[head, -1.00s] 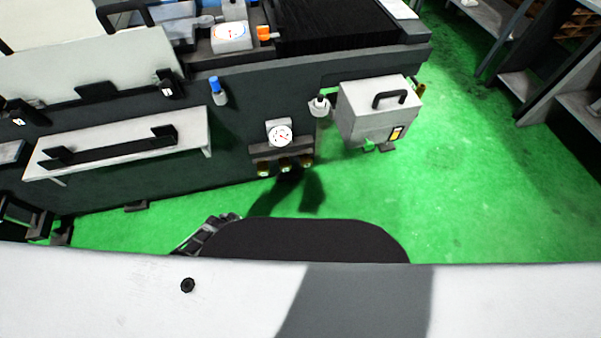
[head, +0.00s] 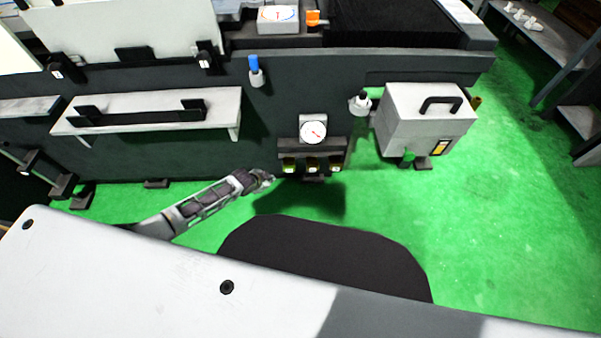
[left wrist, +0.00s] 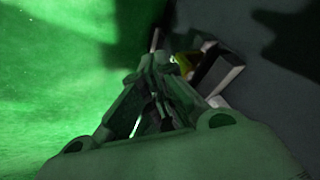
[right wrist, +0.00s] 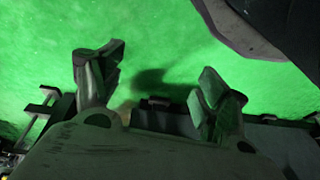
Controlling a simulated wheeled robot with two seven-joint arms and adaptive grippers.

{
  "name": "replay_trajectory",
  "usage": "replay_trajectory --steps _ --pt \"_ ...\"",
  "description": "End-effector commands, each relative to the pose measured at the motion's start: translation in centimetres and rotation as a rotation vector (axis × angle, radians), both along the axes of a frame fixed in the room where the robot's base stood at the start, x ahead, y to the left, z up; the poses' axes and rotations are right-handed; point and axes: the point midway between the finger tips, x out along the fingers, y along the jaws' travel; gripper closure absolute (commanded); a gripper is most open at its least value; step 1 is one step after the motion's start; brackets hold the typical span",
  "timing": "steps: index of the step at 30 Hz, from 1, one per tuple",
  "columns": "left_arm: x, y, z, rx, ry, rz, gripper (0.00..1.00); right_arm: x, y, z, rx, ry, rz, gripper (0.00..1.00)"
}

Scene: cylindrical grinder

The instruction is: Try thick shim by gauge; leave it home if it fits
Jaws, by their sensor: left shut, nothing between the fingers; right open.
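A dial gauge (head: 313,131) with a white face and a red needle is fixed on the dark machine front. Under it is a dark rack (head: 290,152) with several small yellowish-marked pieces (head: 312,166) in a row; I cannot tell which is the thick shim. My left gripper (head: 268,178) is just left of and slightly below the rack. In the left wrist view its fingers (left wrist: 154,60) are shut and empty, beside a yellow piece (left wrist: 184,65) and a pale-edged block (left wrist: 218,76). My right gripper (right wrist: 155,85) is open and empty above the green floor.
A grey box with a black handle (head: 425,118) hangs right of the gauge. A blue-topped peg (head: 254,72) is above left. A pale shelf (head: 160,117) sticks out at left. Green floor (head: 510,220) is clear at right.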

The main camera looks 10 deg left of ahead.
Motion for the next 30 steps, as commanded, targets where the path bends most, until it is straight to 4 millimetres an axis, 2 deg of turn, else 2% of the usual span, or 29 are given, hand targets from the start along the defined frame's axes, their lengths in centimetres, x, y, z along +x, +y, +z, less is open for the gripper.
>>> replay_trajectory --steps 6,15,30 --pt "1.5 -1.1 0.6 0.018 -0.026 -0.066 1.0 0.8 0.5 1.3 0.014 -0.017 0.005 0.25" --pt "2.6 -2.6 1.5 0.041 -0.05 -0.155 1.0 1.3 1.0 3.9 0.032 -0.038 0.012 0.25" --pt "2.4 -5.0 2.2 0.084 -0.066 -0.297 1.0 1.0 1.5 8.4 0.057 -0.074 0.027 0.25"
